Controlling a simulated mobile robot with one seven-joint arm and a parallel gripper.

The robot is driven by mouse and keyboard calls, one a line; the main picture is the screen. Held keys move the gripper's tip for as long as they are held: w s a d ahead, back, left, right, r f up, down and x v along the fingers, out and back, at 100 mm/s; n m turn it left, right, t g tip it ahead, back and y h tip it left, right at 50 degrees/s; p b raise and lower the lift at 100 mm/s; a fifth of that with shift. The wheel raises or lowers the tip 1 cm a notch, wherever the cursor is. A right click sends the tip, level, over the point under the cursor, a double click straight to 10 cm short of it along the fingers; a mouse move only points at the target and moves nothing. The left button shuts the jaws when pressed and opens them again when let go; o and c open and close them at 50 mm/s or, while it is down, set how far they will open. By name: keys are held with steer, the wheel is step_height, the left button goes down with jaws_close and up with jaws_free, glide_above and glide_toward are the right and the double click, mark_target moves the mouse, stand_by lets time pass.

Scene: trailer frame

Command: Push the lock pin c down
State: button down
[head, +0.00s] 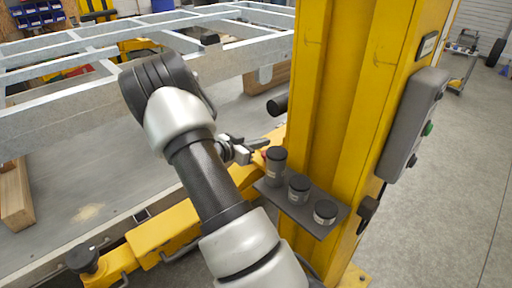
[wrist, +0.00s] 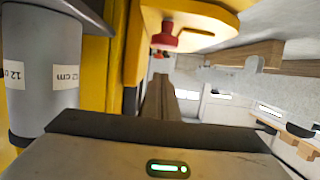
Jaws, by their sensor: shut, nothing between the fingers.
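A red knob (head: 266,154) shows in the head view on the yellow arm beside the post, partly hidden by my gripper and a dark cylinder. The wrist view shows a red knob (wrist: 182,40) on a yellow part, with a smaller red piece (wrist: 157,54) beyond it. No letter marks either, so I cannot tell which is lock pin c. My gripper (head: 260,146) is shut and empty, close to the knob in the head view; I cannot tell whether they touch.
Three dark cylinders, tall (head: 276,167), middle (head: 299,189) and short (head: 325,212), stand on a dark shelf (head: 292,207) by the yellow post (head: 340,110). A 12 cm cylinder (wrist: 40,75) is close in the wrist view. A grey frame (head: 60,122) lies behind my arm.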

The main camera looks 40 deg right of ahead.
steer(key=b+v, duration=0.1)
steer(key=v, duration=0.9)
steer(key=shift+r, duration=0.2)
steer(key=w+a+r+n+t+y, duration=0.3)
steer(key=w+a+r+t+y, duration=0.2)
steer(key=w+a+r+t, duration=0.3)
steer(key=s+a+r+n+t+y, duration=0.2)
steer(key=a+r+n+y, duration=0.5)
steer(key=a+r, duration=0.5)
steer(key=s+a+r+n+g+y+p, duration=0.1)
steer(key=s+a+n+y, duration=0.2)
steer(key=s, duration=0.5)
steer(key=s+a+n+g+y, duration=0.1)
steer(key=s+a+n+y, duration=0.1)
steer(key=s+a, duration=0.45)
steer(key=s+d+f+n+g+h, duration=0.1)
steer(key=s+d, duration=0.1)
steer(key=s, duration=0.5)
steer(key=s+d+f+n+g+h, duration=0.1)
steer(key=s+d+g, duration=0.1)
steer(key=s, duration=0.5)
steer(key=shift+s+f+g, duration=0.3)
steer(key=shift+s+f, duration=0.1)
